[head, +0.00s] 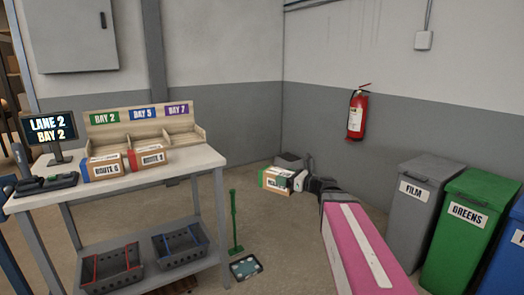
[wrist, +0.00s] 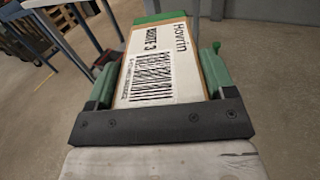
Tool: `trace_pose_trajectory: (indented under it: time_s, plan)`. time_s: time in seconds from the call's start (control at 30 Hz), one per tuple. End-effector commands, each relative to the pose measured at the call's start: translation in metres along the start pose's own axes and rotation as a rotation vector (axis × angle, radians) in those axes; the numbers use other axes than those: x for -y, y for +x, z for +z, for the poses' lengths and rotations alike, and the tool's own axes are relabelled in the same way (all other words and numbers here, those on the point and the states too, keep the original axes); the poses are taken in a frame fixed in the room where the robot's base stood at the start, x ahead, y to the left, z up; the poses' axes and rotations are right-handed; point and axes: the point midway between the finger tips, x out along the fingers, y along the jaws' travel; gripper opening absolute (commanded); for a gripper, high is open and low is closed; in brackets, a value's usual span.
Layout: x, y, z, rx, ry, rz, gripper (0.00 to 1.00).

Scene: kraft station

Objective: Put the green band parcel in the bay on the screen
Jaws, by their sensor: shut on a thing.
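The green band parcel (head: 276,180) is a brown cardboard box with a green band at one end and a white label. In the wrist view the parcel (wrist: 160,70) sits between the green fingers of my gripper (wrist: 158,72), its label reading "Route 3". My gripper (head: 298,180) is shut on it, held out right of the bench. The screen (head: 52,130) reads "Lane 2, Bay 2". The Bay 2 compartment (head: 104,137), under a green sign, is leftmost in the wooden rack and looks empty.
A blue-band parcel (head: 101,167) and a red-band parcel (head: 147,157) lie on the bench (head: 190,160) before the rack. A green-handled tool (head: 235,222) stands on the floor right of the bench. Bins (head: 415,200) line the right side.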

Motion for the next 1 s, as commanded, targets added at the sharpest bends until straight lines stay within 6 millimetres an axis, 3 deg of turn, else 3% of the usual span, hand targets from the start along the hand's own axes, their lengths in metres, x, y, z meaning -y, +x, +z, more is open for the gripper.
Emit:
trace_pose_trajectory:
  time_s: [0.03, 0.2, 0.43, 1.0]
  plan:
    - [-0.003, -0.021, -0.010, 0.000, 0.004, -0.012, 0.37]
    - [-0.003, -0.070, -0.040, 0.001, 0.003, -0.033, 0.37]
    - [-0.003, -0.114, -0.067, 0.001, 0.001, -0.050, 0.37]
    - [-0.002, -0.113, -0.067, 0.002, 0.000, -0.049, 0.37]
